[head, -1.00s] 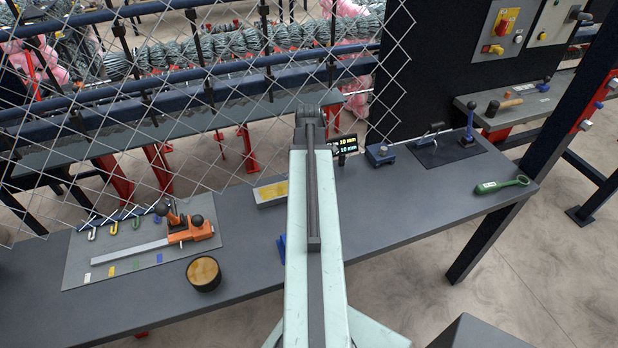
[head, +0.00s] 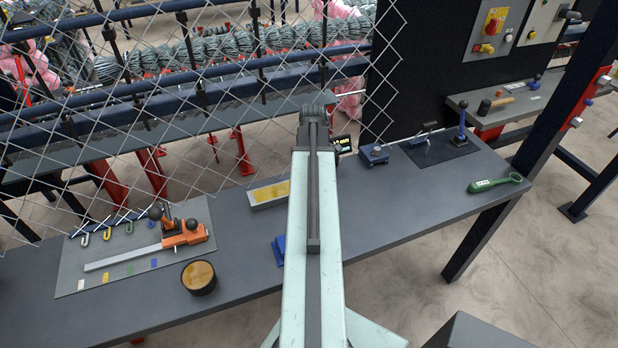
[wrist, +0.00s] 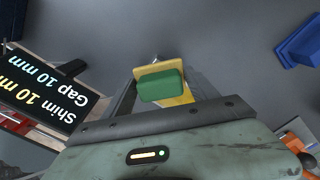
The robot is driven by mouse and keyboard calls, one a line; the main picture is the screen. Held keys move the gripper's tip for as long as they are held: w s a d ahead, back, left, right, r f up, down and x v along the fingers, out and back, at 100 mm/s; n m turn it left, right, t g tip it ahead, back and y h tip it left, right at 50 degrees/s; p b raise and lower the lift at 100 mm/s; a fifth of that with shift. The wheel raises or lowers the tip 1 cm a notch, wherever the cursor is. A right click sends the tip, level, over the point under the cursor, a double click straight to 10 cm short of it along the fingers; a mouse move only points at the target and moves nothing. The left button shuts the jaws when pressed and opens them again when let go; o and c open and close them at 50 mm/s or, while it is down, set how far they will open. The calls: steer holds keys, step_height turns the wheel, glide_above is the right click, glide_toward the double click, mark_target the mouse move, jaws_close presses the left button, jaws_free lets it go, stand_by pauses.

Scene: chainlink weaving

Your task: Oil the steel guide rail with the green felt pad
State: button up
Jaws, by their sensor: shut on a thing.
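The green felt pad (wrist: 161,86) shows in the middle of the wrist view as a green block with a yellow layer along one side. My gripper (wrist: 165,92) is shut on it, with its fingers partly hidden behind the wrist housing. A shallow tray (head: 254,203) with a yellow surface lies on the bench, left of my arm in the head view. Yellow also shows just behind the pad in the wrist view. In the head view my arm hides the gripper and pad. I cannot tell for sure which steel part is the guide rail.
On the bench are a round tin (head: 199,279), an orange-clamped steel bar (head: 122,258) on a grey mat, a blue block (head: 279,249), a blue fixture (head: 373,155) and a green-handled tool (head: 495,184). Chain-link mesh (head: 110,130) hangs at the back left. A small display (wrist: 45,88) stands nearby.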

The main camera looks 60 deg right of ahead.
stand_by(0.3)
steer(key=shift+w+a+r, duration=0.1)
steer(key=shift+w+a, duration=0.4)
steer(key=shift+a, duration=0.2)
steer(key=shift+w+a, duration=0.5)
steer(key=shift+a, duration=0.1)
stand_by(0.3)
